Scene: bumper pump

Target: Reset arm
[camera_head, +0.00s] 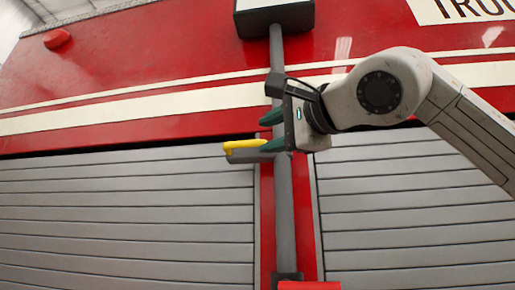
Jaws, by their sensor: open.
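My gripper (264,132) is in the head view, right of centre, with my arm coming in from the right. Its two green fingers point left, one above the other, and are apart with nothing seen between them. A short grey lever with a yellow handle (243,147) sticks out to the left just below the fingers. The lower finger is close to the lever's right end; I cannot tell whether they touch. The gripper overlaps a vertical grey pole (284,210) in the picture.
A red truck side (150,60) with white stripes fills the background. Grey slatted shutters (125,215) lie on both sides of the pole. A dark box (274,18) tops the pole. A red part (310,285) shows at the bottom edge. The left side in front of the truck looks clear.

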